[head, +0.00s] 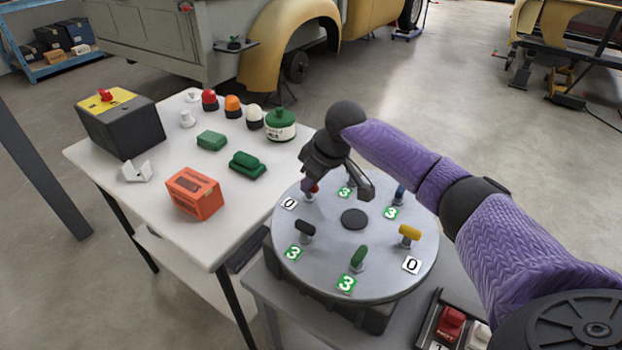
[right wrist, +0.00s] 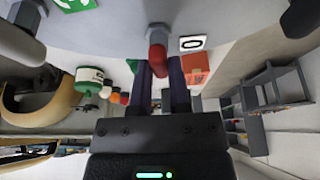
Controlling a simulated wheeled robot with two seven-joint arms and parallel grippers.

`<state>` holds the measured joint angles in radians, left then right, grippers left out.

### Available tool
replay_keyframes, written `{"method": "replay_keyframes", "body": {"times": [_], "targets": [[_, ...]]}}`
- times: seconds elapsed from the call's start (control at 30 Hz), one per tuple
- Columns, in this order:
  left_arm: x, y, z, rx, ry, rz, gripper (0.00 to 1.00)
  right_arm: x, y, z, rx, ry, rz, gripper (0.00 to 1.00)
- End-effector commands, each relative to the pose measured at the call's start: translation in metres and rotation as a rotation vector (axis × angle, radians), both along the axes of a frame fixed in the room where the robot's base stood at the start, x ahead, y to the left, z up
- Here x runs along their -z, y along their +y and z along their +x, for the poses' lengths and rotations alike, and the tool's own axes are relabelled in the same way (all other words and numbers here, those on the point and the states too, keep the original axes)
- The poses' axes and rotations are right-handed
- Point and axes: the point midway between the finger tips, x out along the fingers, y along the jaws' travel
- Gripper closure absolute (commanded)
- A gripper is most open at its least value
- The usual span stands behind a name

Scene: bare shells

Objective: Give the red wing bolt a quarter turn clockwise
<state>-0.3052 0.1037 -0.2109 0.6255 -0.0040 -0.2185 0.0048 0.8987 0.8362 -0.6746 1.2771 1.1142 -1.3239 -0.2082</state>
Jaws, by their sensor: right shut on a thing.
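The red wing bolt (head: 314,188) stands on the far left part of a round grey plate (head: 325,262), beside a white label with a 0 (head: 289,204). My right gripper (head: 310,184) reaches down over it and mostly covers it in the head view. In the right wrist view the red wing bolt (right wrist: 157,57) sits between the two dark fingers of my right gripper (right wrist: 161,68), which is shut on it. The 0 label (right wrist: 192,43) is next to it there. My left gripper is not in view.
Black (head: 305,230), green (head: 359,256), yellow (head: 409,232) and blue (head: 400,193) wing bolts stand around the plate, near 3 or 0 labels. A white table (head: 150,210) at left holds an orange box (head: 193,194), a black control box (head: 122,128) and several caps.

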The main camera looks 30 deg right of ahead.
Motion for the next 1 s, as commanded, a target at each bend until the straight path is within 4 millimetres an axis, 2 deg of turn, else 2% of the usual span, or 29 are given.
{"method": "replay_keyframes", "body": {"times": [0.17, 0.37, 0.7, 1.0], "targets": [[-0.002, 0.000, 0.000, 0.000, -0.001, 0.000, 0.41, -0.001, 0.000, 0.000, 0.004, 0.000, 0.000, 1.00], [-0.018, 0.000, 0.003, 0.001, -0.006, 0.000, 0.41, -0.005, 0.000, -0.001, 0.059, 0.001, 0.000, 1.00], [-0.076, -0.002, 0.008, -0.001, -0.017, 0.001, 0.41, -0.009, 0.003, -0.001, 0.322, 0.001, 0.003, 1.00], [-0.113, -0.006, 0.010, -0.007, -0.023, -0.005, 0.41, -0.006, 0.004, 0.000, 0.609, 0.001, 0.003, 1.00]]}}
